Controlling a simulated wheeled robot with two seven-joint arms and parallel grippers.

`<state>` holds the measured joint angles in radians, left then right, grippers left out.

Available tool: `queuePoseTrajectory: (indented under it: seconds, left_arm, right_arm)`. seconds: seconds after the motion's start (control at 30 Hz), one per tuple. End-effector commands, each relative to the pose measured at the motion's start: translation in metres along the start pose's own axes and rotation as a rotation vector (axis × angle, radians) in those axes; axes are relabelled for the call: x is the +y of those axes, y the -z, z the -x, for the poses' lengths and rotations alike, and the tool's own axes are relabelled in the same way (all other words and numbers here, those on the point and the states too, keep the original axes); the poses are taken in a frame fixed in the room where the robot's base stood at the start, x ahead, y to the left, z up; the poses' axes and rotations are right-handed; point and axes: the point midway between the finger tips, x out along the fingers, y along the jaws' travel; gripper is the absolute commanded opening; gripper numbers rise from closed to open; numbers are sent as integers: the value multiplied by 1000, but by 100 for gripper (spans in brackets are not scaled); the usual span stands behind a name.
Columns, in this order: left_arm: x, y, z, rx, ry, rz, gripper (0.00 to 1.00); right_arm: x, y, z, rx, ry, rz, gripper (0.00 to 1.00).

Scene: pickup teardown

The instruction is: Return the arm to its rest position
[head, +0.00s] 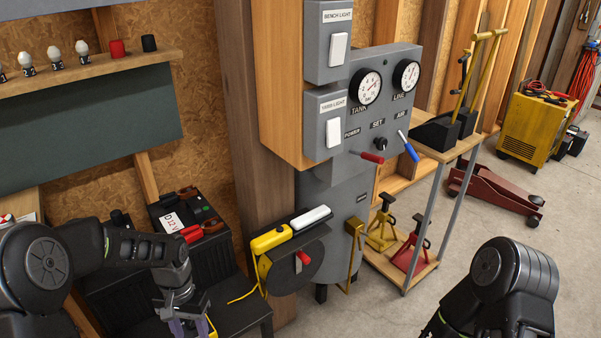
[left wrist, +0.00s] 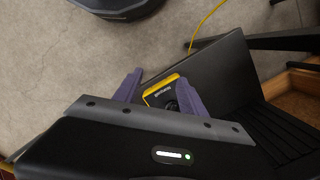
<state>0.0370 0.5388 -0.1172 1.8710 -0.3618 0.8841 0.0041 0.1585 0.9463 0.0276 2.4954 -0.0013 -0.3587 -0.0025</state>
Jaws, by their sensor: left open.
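My left arm comes in from the left in the head view. Its gripper (head: 188,326) is low at the bottom edge, above a dark bench surface (head: 245,316). In the left wrist view, the two purple fingers of the left gripper (left wrist: 160,88) are apart. A yellow and black device (left wrist: 163,90) shows between and beyond them; I cannot tell whether they touch it. My right arm shows at the lower right of the head view, with its gripper out of frame.
A grey panel (head: 358,120) with gauges and levers stands ahead. A yellow work light (head: 271,239) and a reel (head: 296,267) are right of my left gripper.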

Motion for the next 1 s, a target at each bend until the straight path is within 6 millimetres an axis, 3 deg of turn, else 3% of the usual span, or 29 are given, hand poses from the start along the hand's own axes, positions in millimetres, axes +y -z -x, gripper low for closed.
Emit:
queuePoseTrajectory:
  seconds: [0.2,0.37,0.47,0.57,0.6,0.7,0.8,1.0]
  left_arm:
    - [41,22,-29,154,-84,7,49]
    - [88,21,-56,276,-177,48,49]
    - [125,0,-75,342,-244,111,49]
    - [158,-42,-87,365,-290,191,49]
    - [169,-65,-91,351,-302,218,49]
    - [186,-106,-99,295,-319,249,49]
    - [198,-133,-101,232,-335,249,49]
    - [200,-140,-102,213,-340,255,49]
  right_arm:
    - [-2,0,6,0,0,-1,36]
    - [-8,0,20,0,0,-2,36]
    - [-15,0,38,0,1,-3,36]
    - [-23,0,59,0,1,-3,36]
    - [-27,1,67,0,1,-3,36]
    - [-31,1,77,0,1,-3,36]
    - [-34,0,85,-1,1,-3,36]
    - [-35,0,88,-1,1,-3,36]
